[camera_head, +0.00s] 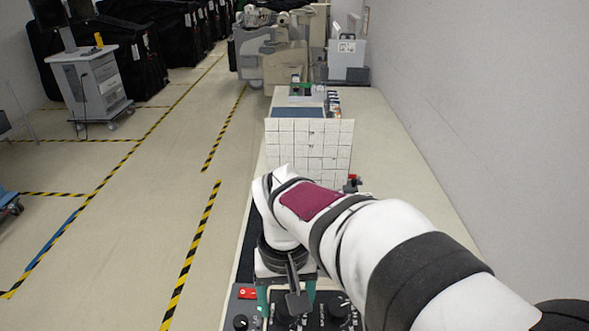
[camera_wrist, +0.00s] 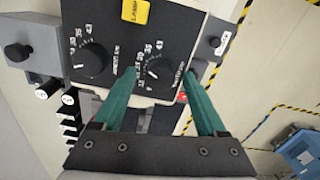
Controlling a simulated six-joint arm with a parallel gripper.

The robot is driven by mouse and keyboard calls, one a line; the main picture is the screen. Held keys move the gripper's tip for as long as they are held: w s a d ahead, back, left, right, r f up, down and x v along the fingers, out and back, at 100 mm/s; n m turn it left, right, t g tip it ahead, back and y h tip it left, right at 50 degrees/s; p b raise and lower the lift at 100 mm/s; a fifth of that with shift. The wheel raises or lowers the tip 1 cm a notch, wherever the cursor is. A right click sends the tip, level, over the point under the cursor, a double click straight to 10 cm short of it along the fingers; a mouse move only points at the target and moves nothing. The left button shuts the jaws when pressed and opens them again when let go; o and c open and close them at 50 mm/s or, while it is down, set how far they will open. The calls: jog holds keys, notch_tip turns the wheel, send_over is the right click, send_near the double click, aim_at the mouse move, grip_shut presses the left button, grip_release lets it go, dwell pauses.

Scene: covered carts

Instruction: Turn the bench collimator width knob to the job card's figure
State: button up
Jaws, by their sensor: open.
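The dark collimator panel (camera_wrist: 128,35) fills the upper middle of the wrist view. It carries two round black knobs with white scales, a left knob (camera_wrist: 90,61) and a right knob (camera_wrist: 160,71). Their labels and settings are too small to read surely, so I cannot tell which is the width knob. My gripper (camera_wrist: 161,71) is open, its teal fingers on either side of the right knob in the picture. Contact cannot be told. In the head view my gripper (camera_head: 286,297) is over the panel, partly hidden by my wrist. I cannot make out a job card figure.
A white gridded board (camera_head: 310,145) stands on the long bench (camera_head: 385,145) beyond my arm. A wall (camera_head: 490,110) bounds the right. A grey cart (camera_head: 95,85) and black covered carts stand left; taped floor between is clear.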

notch_tip(320, 180, up, 16)
dwell(0.3)
jog(key=shift+f, duration=0.1)
jog(key=s+d+f+m+y, duration=0.1)
jog(key=s+d+f+m, duration=0.2)
jog(key=s+f, duration=0.5)
jog(key=s+d+f+m, duration=0.4)
jog(key=s+d+f, duration=0.1)
jog(key=s+f, duration=0.3)
jog(key=shift+s+d+f+y, duration=0.15)
jog(key=shift+s+d+y, duration=0.25)
jog(key=shift+s, duration=0.25)
